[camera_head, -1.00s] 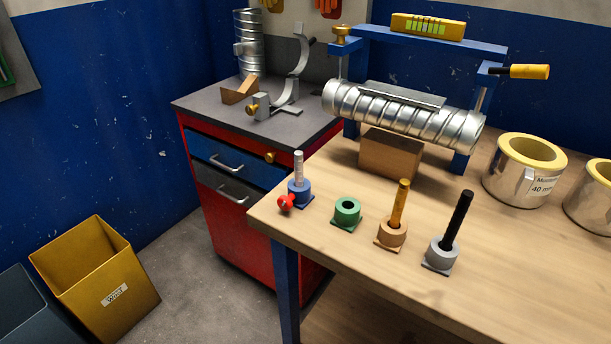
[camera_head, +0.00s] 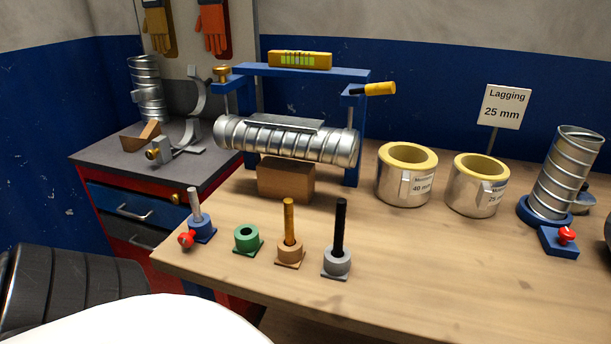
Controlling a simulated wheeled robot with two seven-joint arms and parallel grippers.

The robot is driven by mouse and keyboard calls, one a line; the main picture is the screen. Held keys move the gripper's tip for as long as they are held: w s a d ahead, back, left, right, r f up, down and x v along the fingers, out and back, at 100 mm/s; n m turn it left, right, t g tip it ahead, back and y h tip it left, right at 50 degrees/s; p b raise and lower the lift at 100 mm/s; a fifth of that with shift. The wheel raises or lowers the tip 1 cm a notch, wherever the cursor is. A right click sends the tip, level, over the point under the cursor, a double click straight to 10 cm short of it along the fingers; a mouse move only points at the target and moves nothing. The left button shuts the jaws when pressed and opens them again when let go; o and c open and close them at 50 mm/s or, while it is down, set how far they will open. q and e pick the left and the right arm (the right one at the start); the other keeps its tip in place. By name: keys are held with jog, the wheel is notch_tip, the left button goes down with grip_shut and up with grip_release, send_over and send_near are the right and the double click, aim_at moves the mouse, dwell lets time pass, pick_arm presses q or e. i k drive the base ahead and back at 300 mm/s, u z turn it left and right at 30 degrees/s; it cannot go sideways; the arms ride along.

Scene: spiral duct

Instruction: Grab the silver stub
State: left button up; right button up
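Several silver pieces are in view, and I cannot tell which one is the stub. A short silver rod (camera_head: 195,205) stands upright in a blue socket (camera_head: 203,232) with a red knob, at the bench's front left. A ribbed silver duct piece (camera_head: 567,173) leans slightly in a blue round base (camera_head: 536,211) at the right. Another ribbed silver duct piece (camera_head: 147,88) stands on the grey cabinet top at the back left. A long spiral duct (camera_head: 290,141) lies across a wooden block under a blue frame. Neither gripper is in view.
A green empty socket (camera_head: 246,239), an orange rod (camera_head: 289,220) and a black rod (camera_head: 340,228) in sockets stand along the bench front. Two yellow-lined lagging cans (camera_head: 405,175) (camera_head: 476,185) stand behind. The bench's front right (camera_head: 470,270) is clear.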

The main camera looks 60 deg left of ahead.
aim_at(192, 191)
jog(key=z, duration=1.5)
jog(key=k, duration=1.85)
jog(key=u, duration=1.6)
